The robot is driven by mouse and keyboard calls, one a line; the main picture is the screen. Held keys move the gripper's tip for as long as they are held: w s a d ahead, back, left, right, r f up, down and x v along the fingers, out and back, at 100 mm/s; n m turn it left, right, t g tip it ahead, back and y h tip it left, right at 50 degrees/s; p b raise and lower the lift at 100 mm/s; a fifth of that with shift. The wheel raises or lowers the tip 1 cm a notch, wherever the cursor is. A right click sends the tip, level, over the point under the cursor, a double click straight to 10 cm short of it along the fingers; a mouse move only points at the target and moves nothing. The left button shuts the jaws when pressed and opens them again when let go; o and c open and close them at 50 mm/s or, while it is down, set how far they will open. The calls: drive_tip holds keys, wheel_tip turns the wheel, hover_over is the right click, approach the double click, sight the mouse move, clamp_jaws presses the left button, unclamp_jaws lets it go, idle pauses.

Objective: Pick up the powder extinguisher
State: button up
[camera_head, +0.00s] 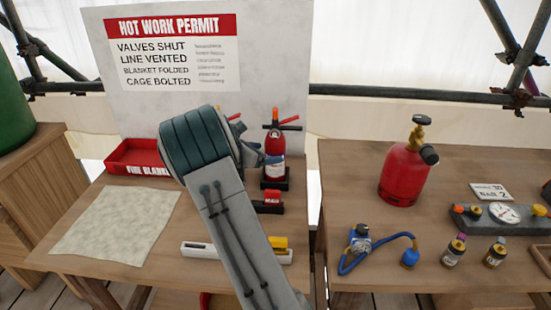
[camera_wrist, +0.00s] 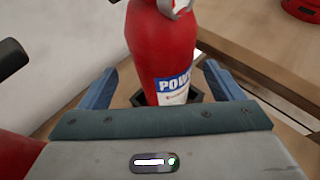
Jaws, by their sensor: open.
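The powder extinguisher (camera_head: 273,155) is a red bottle with a black and red handle on top. It stands upright in a dark base on the left wooden table, in front of the white board. In the wrist view the powder extinguisher (camera_wrist: 162,45) shows its blue and white "POWD..." label between my two blue fingers. My gripper (camera_wrist: 165,88) is open, with one finger on each side of the bottle; I cannot tell whether either touches it. In the head view my arm hides most of the gripper and the area left of the bottle.
A small red block (camera_head: 268,203) sits in front of the extinguisher. A red gas bottle (camera_head: 402,175), a blue hose (camera_head: 350,262) and gauge (camera_head: 503,214) stand on the right table.

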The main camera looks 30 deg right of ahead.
sight(283, 153)
drive_tip(key=x, duration=0.5)
drive_tip(key=shift+s+f, duration=0.2)
drive_tip(key=shift+f, duration=0.05)
drive_tip(key=c, duration=1.9)
drive_tip(key=shift+r, duration=0.15)
clamp_jaws()
drive_tip(key=shift+r, duration=0.1)
